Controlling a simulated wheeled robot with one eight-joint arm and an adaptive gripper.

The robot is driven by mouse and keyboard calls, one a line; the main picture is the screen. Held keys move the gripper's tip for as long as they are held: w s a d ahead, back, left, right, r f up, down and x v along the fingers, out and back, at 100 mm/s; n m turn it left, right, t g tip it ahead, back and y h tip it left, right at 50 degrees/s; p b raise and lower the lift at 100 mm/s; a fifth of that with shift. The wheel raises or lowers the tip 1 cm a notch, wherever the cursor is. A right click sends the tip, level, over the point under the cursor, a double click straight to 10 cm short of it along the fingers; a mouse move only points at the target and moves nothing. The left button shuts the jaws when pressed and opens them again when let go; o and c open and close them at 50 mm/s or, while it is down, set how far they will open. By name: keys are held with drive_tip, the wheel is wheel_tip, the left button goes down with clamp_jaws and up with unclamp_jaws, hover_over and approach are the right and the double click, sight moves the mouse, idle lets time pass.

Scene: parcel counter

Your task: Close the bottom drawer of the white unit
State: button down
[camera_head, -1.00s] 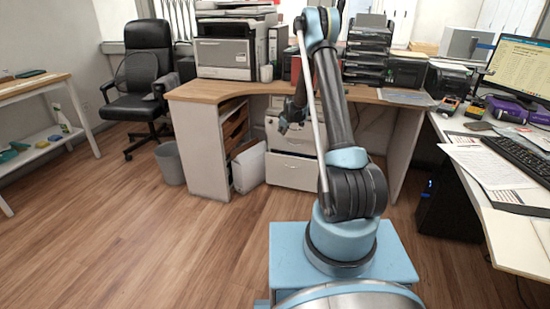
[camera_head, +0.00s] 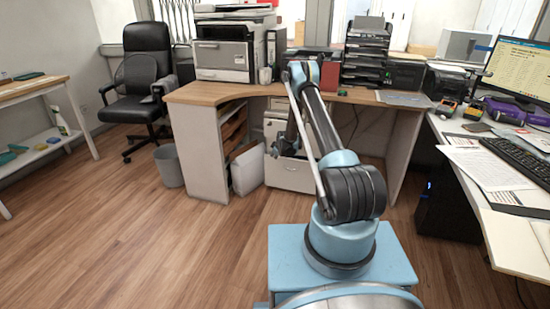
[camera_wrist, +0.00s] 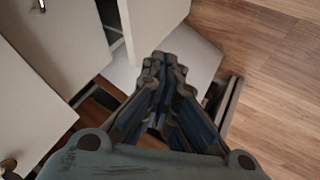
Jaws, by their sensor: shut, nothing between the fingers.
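The white unit (camera_head: 275,125) stands under the wooden desk. Its bottom drawer (camera_head: 290,174) has a white front and appears pulled out toward me. My gripper (camera_head: 274,152) is low at the left part of this drawer's top edge. In the wrist view, my gripper (camera_wrist: 160,62) is shut and empty, pointing down in front of pale panels. Pale fronts with small knobs fill the left of that view. Which panel there is the bottom drawer, and whether I touch it, I cannot tell. My arm hides part of the unit in the head view.
A white bin (camera_head: 247,168) stands close to the left of the unit, beside the desk's side panel (camera_head: 197,150). A grey waste bin (camera_head: 169,165) and a black chair (camera_head: 147,75) are farther left. The wooden floor in front is clear.

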sight(272, 159)
drive_tip(key=shift+w+a+f, duration=0.1)
drive_tip(key=shift+w+f, duration=0.9)
drive_tip(key=shift+w, duration=0.35)
drive_tip(key=shift+w+f, duration=0.95)
drive_tip(key=shift+w, duration=0.35)
drive_tip(key=shift+w+a+f, duration=0.1)
drive_tip(key=shift+w+f, duration=0.9)
drive_tip(key=shift+w, duration=0.35)
drive_tip(key=shift+d, duration=0.1)
